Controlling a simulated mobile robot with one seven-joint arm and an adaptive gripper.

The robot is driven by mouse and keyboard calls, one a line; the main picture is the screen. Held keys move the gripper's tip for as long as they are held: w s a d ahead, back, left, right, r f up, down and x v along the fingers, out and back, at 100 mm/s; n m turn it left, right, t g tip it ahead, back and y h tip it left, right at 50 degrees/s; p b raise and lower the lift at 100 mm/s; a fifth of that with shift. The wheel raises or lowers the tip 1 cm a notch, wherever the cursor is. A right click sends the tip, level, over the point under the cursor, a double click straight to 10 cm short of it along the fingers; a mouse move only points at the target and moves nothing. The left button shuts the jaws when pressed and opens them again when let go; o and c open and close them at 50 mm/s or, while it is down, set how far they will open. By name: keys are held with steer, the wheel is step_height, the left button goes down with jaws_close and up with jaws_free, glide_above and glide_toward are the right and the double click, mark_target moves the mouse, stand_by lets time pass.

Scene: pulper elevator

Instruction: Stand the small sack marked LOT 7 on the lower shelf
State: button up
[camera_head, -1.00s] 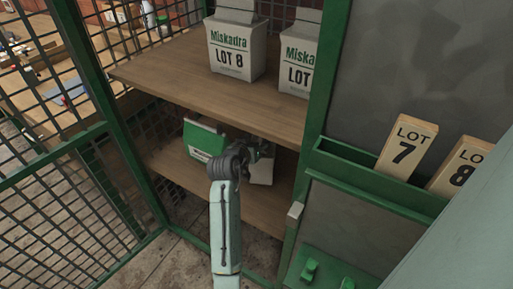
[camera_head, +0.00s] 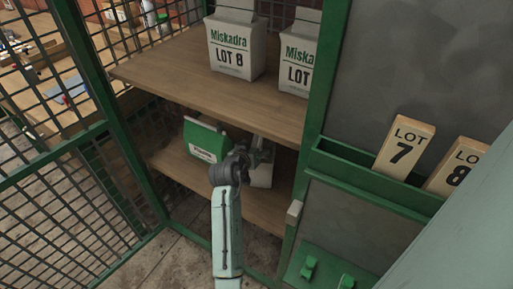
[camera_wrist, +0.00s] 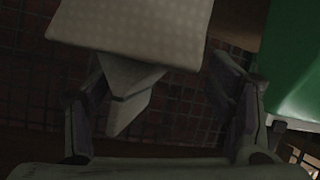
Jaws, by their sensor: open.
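A small pale sack (camera_head: 262,176) stands on the lower shelf (camera_head: 185,170), partly hidden behind my arm and gripper. Its marking is not visible. My gripper (camera_head: 257,155) is at the sack's top, over the lower shelf. In the wrist view my gripper (camera_wrist: 160,85) is open, with its fingers apart on either side of the sack's narrow folded top. The sack's pale body (camera_wrist: 135,25) fills the top of that view. No clear finger contact shows.
A green and white container (camera_head: 205,138) stands left of the sack; its green side (camera_wrist: 295,65) is close to my right finger. The upper shelf (camera_head: 190,70) holds a LOT 8 sack (camera_head: 236,48) and another LOT sack (camera_head: 299,55). A green post (camera_head: 325,90) stands at the right.

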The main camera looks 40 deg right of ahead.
steer(key=shift+a+r, duration=0.1)
steer(key=b+v, duration=0.1)
steer(key=v, duration=1.1)
steer(key=shift+b, duration=0.4)
